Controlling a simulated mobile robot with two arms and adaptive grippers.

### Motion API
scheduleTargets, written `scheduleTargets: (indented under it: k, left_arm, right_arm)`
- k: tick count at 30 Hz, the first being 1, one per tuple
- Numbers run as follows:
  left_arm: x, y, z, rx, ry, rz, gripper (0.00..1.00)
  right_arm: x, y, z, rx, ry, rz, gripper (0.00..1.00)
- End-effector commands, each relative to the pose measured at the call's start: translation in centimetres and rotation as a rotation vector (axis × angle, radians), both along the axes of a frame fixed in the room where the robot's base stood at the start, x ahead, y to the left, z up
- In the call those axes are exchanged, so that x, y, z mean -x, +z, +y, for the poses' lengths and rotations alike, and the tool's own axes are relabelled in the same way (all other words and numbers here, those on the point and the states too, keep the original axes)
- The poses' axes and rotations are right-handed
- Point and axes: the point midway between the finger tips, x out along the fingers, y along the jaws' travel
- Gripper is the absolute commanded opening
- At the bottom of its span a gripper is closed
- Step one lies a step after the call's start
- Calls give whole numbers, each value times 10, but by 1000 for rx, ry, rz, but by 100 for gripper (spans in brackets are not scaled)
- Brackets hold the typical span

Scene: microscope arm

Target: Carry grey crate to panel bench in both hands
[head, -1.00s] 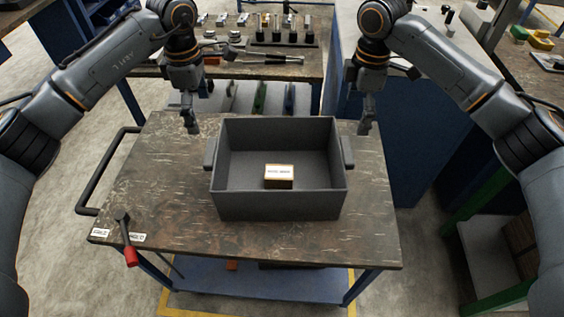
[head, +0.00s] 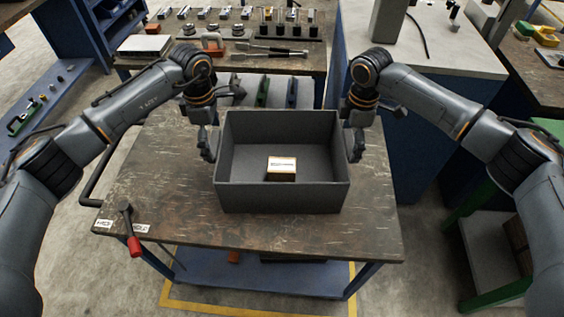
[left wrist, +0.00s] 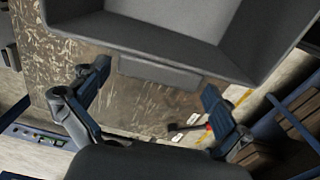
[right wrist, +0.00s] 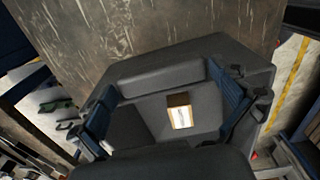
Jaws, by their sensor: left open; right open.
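The grey crate (head: 282,198) stands upright on a worn cart top, with a small labelled box (head: 282,168) inside. My left gripper (head: 209,146) is open at the crate's left side. In the left wrist view, the crate's side handle (left wrist: 160,73) shows between and just ahead of the spread fingers. My right gripper (head: 355,146) is open at the right side. In the right wrist view, its fingers stand to either side of the other handle (right wrist: 160,76). Neither gripper is closed on a handle. I cannot tell which bench is the panel bench.
The cart (head: 150,205) has a push bar on its left and a red-handled tool (head: 132,240) at its front left. A bench with tools and small parts (head: 235,62) stands behind. A blue cabinet with a grey top (head: 450,50) is at back right.

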Motion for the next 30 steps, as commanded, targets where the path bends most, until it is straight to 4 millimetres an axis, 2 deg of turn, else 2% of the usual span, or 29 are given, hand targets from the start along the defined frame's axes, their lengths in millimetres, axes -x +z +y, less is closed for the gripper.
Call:
scheduleTargets:
  k: [6,17,27,30]
  left_arm:
    - [0,-19,0,0,0,1,100]
    - [0,-22,0,0,0,0,98]
    - [0,-22,0,0,0,0,31]
    - [0,-22,0,0,0,-1,31]
  right_arm:
    - [0,-19,0,1,-1,0,100]
    - [0,-22,0,0,0,-1,98]
    - [0,-22,0,0,0,-1,31]
    - [0,-22,0,0,0,-2,30]
